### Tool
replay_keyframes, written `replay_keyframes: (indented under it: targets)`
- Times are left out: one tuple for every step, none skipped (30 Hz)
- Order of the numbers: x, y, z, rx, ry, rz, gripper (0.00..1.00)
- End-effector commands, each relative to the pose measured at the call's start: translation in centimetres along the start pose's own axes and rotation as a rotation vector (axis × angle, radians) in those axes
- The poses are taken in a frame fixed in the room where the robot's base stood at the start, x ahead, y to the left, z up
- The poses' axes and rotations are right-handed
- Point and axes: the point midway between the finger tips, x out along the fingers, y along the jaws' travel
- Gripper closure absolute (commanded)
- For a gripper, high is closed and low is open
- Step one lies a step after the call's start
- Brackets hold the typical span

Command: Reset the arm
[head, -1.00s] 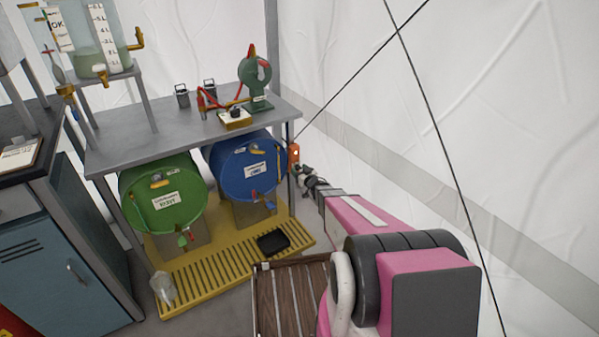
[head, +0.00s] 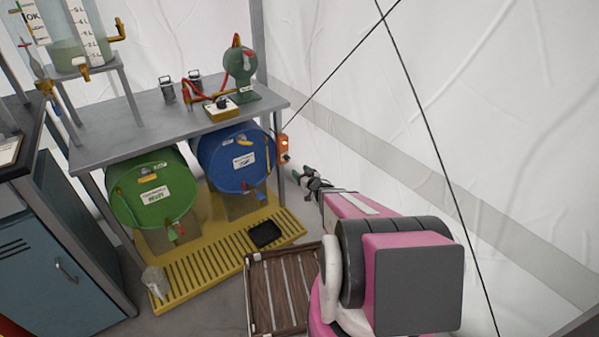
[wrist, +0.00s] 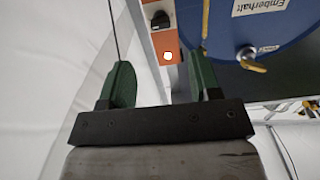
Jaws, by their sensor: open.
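My pink and grey arm reaches from the lower right of the head view toward the bench. My gripper (head: 304,174) is at its far end, near the bench's right leg. In the wrist view my gripper (wrist: 160,85) shows two green fingers, spread apart with nothing between them. An orange switch box (head: 284,149) with a lit lamp and a black knob is just beyond the fingers. It also shows in the wrist view (wrist: 172,48), between and beyond the fingertips. I see a clear gap between my gripper and the box in the head view.
A blue drum (head: 237,158) and a green drum (head: 152,190) lie under the grey bench (head: 130,125). A yellow slatted tray (head: 215,262) holds a black dish (head: 265,235). A wooden crate (head: 285,285) stands beside my arm. White tent wall and thin cables are at the right.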

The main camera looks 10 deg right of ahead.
Motion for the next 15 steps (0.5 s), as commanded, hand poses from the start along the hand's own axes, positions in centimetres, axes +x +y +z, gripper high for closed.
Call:
replay_keyframes:
  targets:
    - [0.0, 0.0, 0.0, 0.0, 0.0, 0.0, 0.43]
    - [0.0, 0.0, 0.0, 0.0, 0.0, 0.0, 0.43]
    - [0.0, 0.0, 0.0, 0.0, 0.0, 0.0, 0.43]
    - [0.0, 0.0, 0.0, 0.0, 0.0, 0.0, 0.43]
    - [0.0, 0.0, 0.0, 0.0, 0.0, 0.0, 0.43]
    - [0.0, 0.0, 0.0, 0.0, -0.001, 0.002, 0.43]
    - [0.0, 0.0, -0.1, -0.001, -0.003, 0.005, 0.43]
    - [0.0, 0.1, -0.2, -0.002, -0.007, 0.011, 0.43]
    - [0.0, 0.2, -0.4, -0.003, -0.015, 0.023, 0.43]
    - [0.0, 0.3, -0.6, -0.005, -0.023, 0.036, 0.43]
    - [0.0, 0.4, -0.9, -0.008, -0.035, 0.052, 0.43]
    - [0.0, 0.6, -1.2, -0.012, -0.054, 0.079, 0.43]
    - [-0.1, 0.8, -1.5, -0.014, -0.072, 0.103, 0.43]
    - [-0.2, 1.0, -1.8, -0.017, -0.093, 0.128, 0.43]
    - [-0.3, 1.2, -2.2, -0.02, -0.125, 0.166, 0.43]
